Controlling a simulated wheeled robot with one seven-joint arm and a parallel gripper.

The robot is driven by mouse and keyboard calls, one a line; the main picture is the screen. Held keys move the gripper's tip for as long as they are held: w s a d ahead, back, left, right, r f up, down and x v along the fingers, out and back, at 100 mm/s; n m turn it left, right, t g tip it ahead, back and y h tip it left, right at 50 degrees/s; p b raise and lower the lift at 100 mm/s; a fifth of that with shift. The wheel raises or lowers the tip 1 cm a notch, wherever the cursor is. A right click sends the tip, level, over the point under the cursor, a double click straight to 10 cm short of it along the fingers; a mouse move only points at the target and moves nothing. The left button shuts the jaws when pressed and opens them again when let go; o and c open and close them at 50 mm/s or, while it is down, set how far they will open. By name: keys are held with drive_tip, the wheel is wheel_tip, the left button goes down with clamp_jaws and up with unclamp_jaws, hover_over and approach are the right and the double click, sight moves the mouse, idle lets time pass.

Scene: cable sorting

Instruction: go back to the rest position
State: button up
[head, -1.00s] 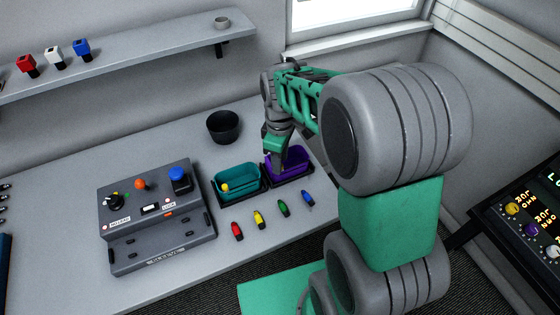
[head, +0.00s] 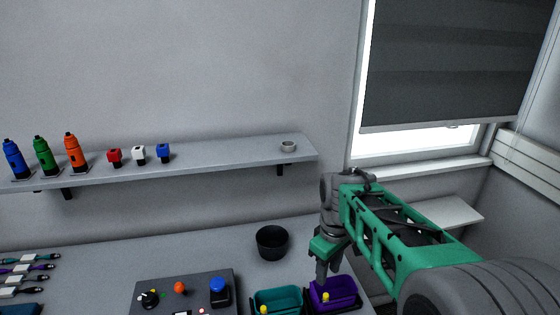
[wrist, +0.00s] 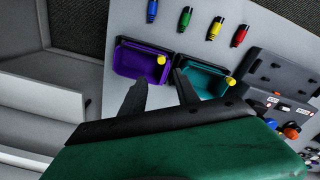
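My gripper (head: 322,270) is above the purple bin (head: 348,299) at the right of the table in the head view. In the wrist view my gripper (wrist: 160,88) has its two fingers spread apart with nothing between them. The purple bin (wrist: 128,61) has a yellow piece (wrist: 161,60) at its edge, and the teal bin (wrist: 195,83) beside it has another yellow piece (wrist: 231,81) at its edge.
A control box (head: 185,292) with buttons and a joystick stands left of the bins. A black bowl (head: 272,243) is behind them. Several coloured connectors (wrist: 214,28) lie on the table. A wall shelf (head: 220,158) carries bottles, small blocks and a grey cup.

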drive_tip(key=s+f+m, duration=0.5)
drive_tip(key=s+m, duration=0.2)
drive_tip(key=s, duration=0.1)
drive_tip(key=s+r+t, duration=0.3)
drive_tip(key=r, duration=0.4)
drive_tip(key=shift+s+r+m+t, duration=0.2)
drive_tip(key=shift+s+m+t, duration=0.1)
drive_tip(key=shift+s, duration=0.1)
